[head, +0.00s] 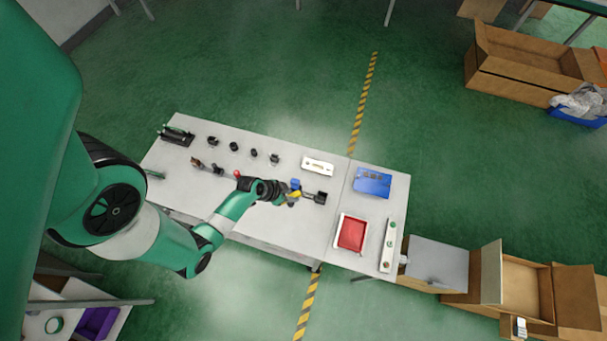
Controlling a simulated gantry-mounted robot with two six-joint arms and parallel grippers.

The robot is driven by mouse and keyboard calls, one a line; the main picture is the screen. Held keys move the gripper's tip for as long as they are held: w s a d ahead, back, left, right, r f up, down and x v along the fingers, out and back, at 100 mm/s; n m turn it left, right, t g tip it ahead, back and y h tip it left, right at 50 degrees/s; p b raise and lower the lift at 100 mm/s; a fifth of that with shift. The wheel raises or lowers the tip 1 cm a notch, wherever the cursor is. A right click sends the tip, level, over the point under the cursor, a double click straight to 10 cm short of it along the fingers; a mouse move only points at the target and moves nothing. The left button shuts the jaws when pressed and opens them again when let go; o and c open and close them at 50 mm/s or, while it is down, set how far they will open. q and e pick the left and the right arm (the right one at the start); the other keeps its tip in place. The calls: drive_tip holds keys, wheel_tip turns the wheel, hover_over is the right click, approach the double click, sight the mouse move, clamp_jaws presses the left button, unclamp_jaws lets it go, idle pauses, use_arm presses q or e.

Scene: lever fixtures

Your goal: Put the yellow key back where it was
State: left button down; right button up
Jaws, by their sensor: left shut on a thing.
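The yellow key (294,194) shows as a small yellow patch at the tip of my left gripper (287,195), above the long white table. My left gripper is shut on it; the fingers and part of the key are hard to make out at this size. A small blue piece (295,184) is just beyond the key, and a dark fixture (319,197) lies right beside it to the right. I cannot tell whether the key touches them. My right gripper is not in view.
Several small black fixtures (234,146) stand along the table's far side, with a white block (317,166) to their right. A red lever knob (238,174) is near my left forearm. The right table holds a blue tray (372,182), a red tray (351,234) and a white strip (388,246).

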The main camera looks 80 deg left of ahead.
use_arm(q)
drive_tip(key=w+a+f+b, duration=0.2)
drive_tip(key=w+f+b, duration=0.2)
drive_tip(key=w+b, duration=0.1)
drive_tip(key=w+a+f+b, duration=0.1)
drive_tip(key=w+f+b, duration=0.3)
drive_tip(key=w, duration=0.4)
drive_tip(key=shift+a+f+b, duration=0.15)
drive_tip(key=shift+a+b, duration=0.2)
drive_tip(key=shift+b, duration=0.3)
drive_tip(key=f+b, duration=0.2)
drive_tip(key=w+f+b, duration=0.1)
drive_tip(key=f+b, duration=0.1)
drive_tip(key=shift+f, duration=0.2)
drive_tip(key=shift+r, duration=0.2)
drive_tip(key=shift+f, duration=0.15)
drive_tip(key=c, duration=0.7)
unclamp_jaws()
